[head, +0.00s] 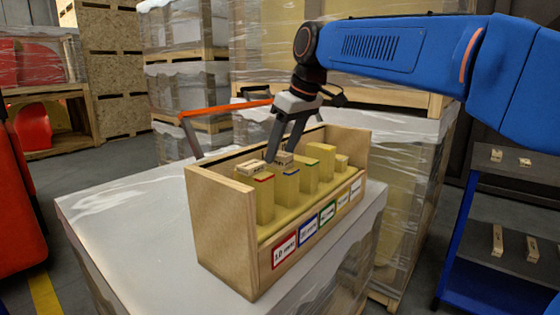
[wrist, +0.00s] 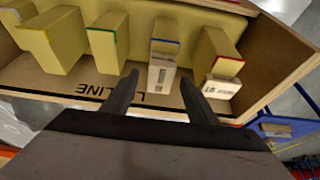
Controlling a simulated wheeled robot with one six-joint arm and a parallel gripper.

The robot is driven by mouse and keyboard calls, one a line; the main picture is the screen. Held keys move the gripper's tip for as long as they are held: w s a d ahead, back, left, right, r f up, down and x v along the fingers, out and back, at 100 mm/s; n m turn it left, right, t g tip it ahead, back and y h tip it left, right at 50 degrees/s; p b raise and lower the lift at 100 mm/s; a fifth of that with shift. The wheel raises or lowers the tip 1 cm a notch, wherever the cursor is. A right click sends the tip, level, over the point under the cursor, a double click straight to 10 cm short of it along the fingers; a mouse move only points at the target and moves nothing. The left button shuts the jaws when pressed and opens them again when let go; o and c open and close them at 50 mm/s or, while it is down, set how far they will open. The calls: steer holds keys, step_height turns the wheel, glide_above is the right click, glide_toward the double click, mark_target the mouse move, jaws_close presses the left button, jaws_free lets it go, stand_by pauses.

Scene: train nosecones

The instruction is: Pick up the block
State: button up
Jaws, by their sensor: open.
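A small pale wooden block with dark print (head: 284,158) sits in the wooden box (head: 225,231), behind the blue-edged yellow pillar (head: 287,187). In the wrist view this block (wrist: 161,76) shows just beyond and between my fingertips. A second similar block (head: 252,168) sits behind the red-edged pillar (head: 264,197); it is right of my fingers in the wrist view (wrist: 222,87). My gripper (head: 280,152) is open and points down over the back of the box. Its fingers (wrist: 159,88) appear empty; in the head view they partly cover the nearer block.
More yellow pillars, one green-edged (head: 320,163), stand along the box. The box's tall end walls flank them. The box rests on a wrapped pallet load (head: 120,225). A red-orange bar (head: 226,108) is behind it. A dark shelf (head: 500,210) with small wooden pieces stands at right.

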steer(key=c, duration=1.2)
steer(key=shift+r, duration=0.1)
steer(key=shift+c, duration=0.2)
